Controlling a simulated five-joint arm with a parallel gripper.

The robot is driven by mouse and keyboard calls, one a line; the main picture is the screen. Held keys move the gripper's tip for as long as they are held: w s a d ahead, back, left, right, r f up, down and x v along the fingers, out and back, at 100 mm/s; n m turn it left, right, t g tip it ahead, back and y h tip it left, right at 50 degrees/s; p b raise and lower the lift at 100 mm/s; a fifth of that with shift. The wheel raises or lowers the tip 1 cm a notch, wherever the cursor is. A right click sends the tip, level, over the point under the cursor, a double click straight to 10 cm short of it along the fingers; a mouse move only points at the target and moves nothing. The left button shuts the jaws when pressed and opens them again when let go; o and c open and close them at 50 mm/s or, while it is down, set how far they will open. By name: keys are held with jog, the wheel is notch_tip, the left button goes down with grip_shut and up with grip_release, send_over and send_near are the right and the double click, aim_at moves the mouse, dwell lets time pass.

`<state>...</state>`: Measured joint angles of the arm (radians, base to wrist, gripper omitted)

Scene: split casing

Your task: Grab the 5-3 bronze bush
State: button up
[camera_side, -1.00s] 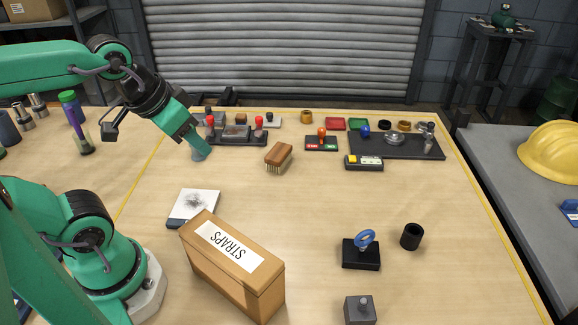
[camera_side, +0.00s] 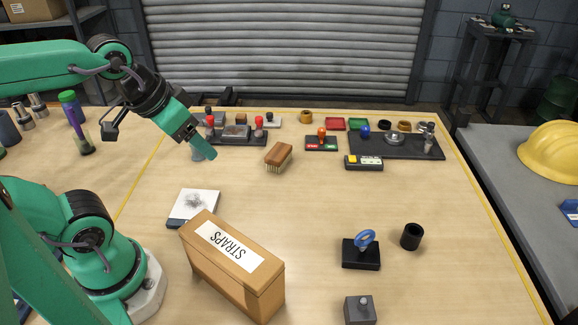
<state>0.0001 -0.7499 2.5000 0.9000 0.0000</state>
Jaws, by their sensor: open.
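Two small bronze-coloured rings are in view. One bush (camera_side: 306,116) stands alone at the back of the bench, left of the red tray. The other bush (camera_side: 404,125) is at the back of the dark mat on the right. I cannot read a marking on either, so I cannot tell which is the 5-3. My gripper (camera_side: 207,156) is open and empty above the left part of the bench, pointing down and to the right. It is well to the left of both rings and touches neither.
A wooden brush (camera_side: 279,156) lies right of my gripper. Red-knobbed fixtures (camera_side: 236,132) stand behind it. The STRAPS box (camera_side: 232,265) is in front. A black block with a blue ring (camera_side: 361,253) and a black sleeve (camera_side: 412,236) stand front right. The bench middle is clear.

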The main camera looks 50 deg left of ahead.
jog(key=w+a+r, duration=0.2)
jog(key=w+r, duration=0.2)
jog(key=w, duration=0.8)
jog(key=t+y, duration=0.1)
jog(key=y, duration=0.1)
send_over(306, 117)
jog(key=s, duration=0.3)
notch_tip(306, 117, down, 21)
jog(key=shift+d+f, duration=0.15)
jog(key=shift+f, duration=0.05)
jog(key=shift+f, duration=0.1)
jog(key=shift+x, duration=1.15)
jog(key=shift+w+f, duration=0.1)
jog(key=shift+f, duration=0.05)
